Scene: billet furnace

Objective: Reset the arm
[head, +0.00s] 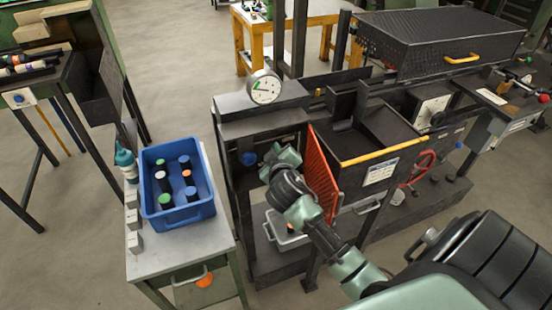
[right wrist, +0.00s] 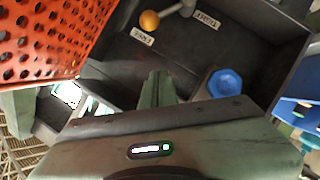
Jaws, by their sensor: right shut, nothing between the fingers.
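My right arm comes in from the bottom right in the head view. Its gripper (head: 270,168) is at the front of the dark furnace cabinet (head: 262,125), inside or just before its open bay, left of the orange perforated guard (head: 322,172). In the right wrist view the fingers (right wrist: 158,88) are together, with nothing between them. They point into a dark recess holding a blue knob (right wrist: 225,83) and a lever with an orange ball (right wrist: 150,20). The fingers look apart from both. Two small white labels sit by the lever. My left gripper is out of view.
A blue crate (head: 178,222) with several capped cylinders stands on a grey bench (head: 190,262) left of the cabinet. A grey tray (head: 285,238) sits low beneath my forearm. A round gauge (head: 264,87) tops the cabinet.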

